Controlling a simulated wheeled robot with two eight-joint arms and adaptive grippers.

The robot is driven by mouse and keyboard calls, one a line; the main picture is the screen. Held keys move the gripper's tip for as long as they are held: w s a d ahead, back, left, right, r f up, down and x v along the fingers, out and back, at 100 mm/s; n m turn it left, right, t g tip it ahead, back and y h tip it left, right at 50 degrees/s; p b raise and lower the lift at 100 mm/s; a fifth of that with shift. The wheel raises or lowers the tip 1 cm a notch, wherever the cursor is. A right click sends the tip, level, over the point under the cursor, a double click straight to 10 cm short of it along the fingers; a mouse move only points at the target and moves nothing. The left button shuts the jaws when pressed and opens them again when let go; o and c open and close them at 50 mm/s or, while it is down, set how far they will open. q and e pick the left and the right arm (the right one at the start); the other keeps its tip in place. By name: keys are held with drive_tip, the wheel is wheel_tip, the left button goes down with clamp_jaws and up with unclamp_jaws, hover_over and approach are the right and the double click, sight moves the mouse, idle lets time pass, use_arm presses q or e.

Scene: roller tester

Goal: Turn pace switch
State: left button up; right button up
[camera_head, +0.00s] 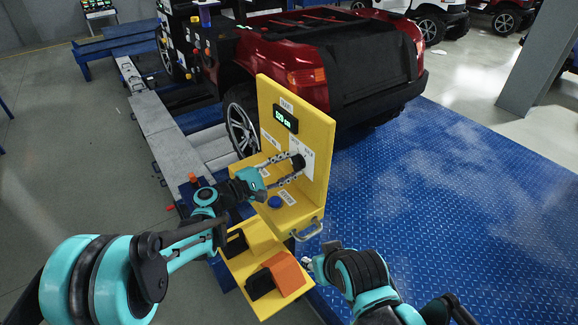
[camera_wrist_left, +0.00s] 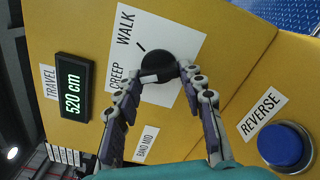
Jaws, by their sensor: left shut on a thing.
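The pace switch is a round black knob (camera_head: 298,161) on the upright yellow panel (camera_head: 318,125). In the left wrist view the knob (camera_wrist_left: 159,64) sits on a white plate (camera_wrist_left: 128,40) lettered WALK and CREEP. A short black line lies between the two words, beside the knob. My left gripper (camera_head: 293,170) reaches in from the left, with its two fingers shut around the knob; they also show in the left wrist view (camera_wrist_left: 168,82). My right gripper (camera_head: 312,262) is low, near the box's right side, apart from the switch, its fingers mostly hidden.
A green display (camera_wrist_left: 73,86) reads 520 cm. A blue REVERSE button (camera_wrist_left: 284,146) sits on the lower yellow face. A metal handle (camera_head: 308,231) and an orange pedal (camera_head: 287,273) are below. A red car (camera_head: 290,60) stands behind. Blue floor plates (camera_head: 450,190) lie clear at right.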

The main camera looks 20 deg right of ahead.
use_arm(q)
drive_tip(key=o, duration=1.2)
drive_tip(key=shift+c, duration=0.2)
drive_tip(key=v, duration=1.2)
